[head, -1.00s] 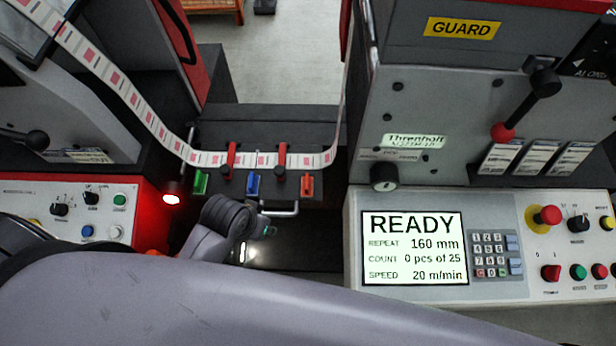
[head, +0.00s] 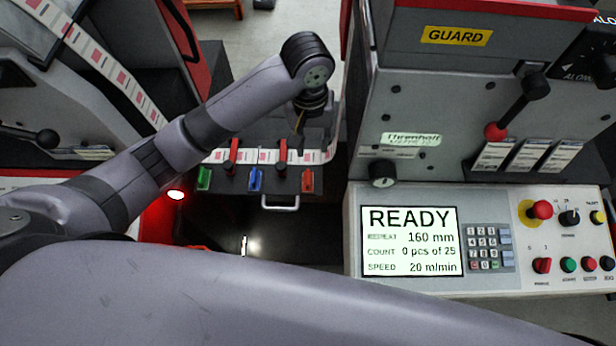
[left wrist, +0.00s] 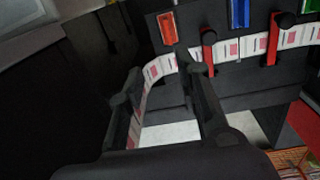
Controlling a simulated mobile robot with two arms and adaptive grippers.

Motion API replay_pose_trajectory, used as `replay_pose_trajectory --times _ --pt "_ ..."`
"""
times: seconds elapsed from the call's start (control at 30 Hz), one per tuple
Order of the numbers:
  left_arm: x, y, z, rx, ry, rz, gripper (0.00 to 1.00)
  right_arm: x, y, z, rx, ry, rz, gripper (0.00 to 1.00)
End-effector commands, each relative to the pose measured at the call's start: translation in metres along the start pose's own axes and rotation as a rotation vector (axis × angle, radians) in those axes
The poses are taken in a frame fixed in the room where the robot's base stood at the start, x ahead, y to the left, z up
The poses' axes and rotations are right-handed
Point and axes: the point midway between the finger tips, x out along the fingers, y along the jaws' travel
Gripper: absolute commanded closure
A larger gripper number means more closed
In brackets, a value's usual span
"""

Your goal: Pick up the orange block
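The orange block (head: 308,181) sits upright at the right end of the row on the front of the dark splice table (head: 240,188). In the left wrist view the orange block (left wrist: 167,28) is at the top, beyond the fingertips. The blue block (head: 255,179) and the green block (head: 204,178) stand left of it in the head view. My left gripper (left wrist: 160,78) is open and empty, with its fingers apart from the orange block. In the head view my left gripper (head: 300,122) hangs above the table's back part, its fingers partly hidden. My right gripper is not in view.
The label web (head: 222,156) runs across the table under two red clamps (head: 282,150). A metal handle (head: 281,203) sticks out in front. The grey machine with the READY screen (head: 411,240) stands close on the right. A red lamp (head: 176,194) glows at left.

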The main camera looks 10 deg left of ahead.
Motion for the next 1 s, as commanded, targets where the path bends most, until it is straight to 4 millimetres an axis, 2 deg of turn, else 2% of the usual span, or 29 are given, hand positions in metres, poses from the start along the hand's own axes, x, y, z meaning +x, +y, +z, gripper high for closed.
replay_pose_trajectory --times 0.07,0.17,0.27,0.6,0.73,1.0 --pt "-0.009 -0.004 -0.005 -0.024 0.001 -0.03 0.69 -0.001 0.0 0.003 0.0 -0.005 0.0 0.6" --pt "-0.005 -0.007 -0.007 -0.039 -0.004 -0.047 0.69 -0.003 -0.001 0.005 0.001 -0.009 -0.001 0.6" --pt "0.01 -0.008 -0.006 -0.042 -0.007 -0.049 0.69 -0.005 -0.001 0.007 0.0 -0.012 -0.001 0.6" --pt "0.083 -0.011 -0.006 -0.042 -0.004 -0.048 0.69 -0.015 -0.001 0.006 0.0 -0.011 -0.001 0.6" --pt "0.101 -0.011 -0.005 -0.04 -0.003 -0.045 0.69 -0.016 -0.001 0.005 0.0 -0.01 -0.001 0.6" --pt "0.12 -0.013 -0.002 -0.039 -0.003 -0.046 0.69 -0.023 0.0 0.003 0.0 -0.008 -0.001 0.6"
